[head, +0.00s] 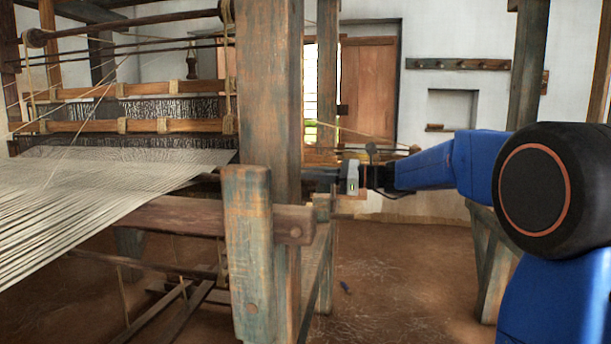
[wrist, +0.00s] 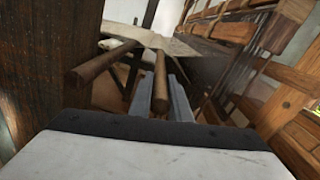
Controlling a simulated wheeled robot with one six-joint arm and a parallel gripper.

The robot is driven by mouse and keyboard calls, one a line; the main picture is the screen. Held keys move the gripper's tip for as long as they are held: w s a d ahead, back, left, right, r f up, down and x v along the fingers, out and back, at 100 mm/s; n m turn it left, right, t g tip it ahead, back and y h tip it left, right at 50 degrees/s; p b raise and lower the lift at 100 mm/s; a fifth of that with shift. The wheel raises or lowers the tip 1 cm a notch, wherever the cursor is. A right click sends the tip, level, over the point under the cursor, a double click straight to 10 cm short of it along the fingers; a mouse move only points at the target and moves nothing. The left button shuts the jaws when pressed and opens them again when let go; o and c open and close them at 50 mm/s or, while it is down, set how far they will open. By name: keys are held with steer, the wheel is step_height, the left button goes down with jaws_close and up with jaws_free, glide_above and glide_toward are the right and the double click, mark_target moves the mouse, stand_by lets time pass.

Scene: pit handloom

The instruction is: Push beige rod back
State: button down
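In the wrist view a brown, round wooden rod (wrist: 160,84) points toward me, its near end between the two grey fingers of my gripper (wrist: 161,98). Whether the fingers press on it cannot be told. A second brown rod (wrist: 103,63) lies to its left, outside the fingers. Neither looks clearly beige, and I cannot tell which one the task names. In the head view my gripper reaches left behind the thick wooden post, which hides its fingertips. Two lighter tan bars (head: 138,89) (head: 100,127) cross the loom left of that post.
The thick loom post (head: 269,85) and a shorter greenish post (head: 248,250) stand close to my arm. Pale warp threads (head: 80,190) spread at the left. A dark wooden surface (wrist: 60,60) fills the wrist view's left side. Open floor (head: 390,270) lies below my arm.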

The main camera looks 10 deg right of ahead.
steer(key=shift+s+a, duration=0.25)
steer(key=shift+s, duration=0.4)
steer(key=shift+s+a, duration=0.3)
steer(key=shift+s, duration=0.4)
steer(key=shift+s+a, duration=0.25)
steer(key=shift+s, duration=0.4)
steer(key=c, duration=1.6)
jaws_free()
steer(key=shift+s, duration=0.1)
steer(key=shift+c, duration=0.2)
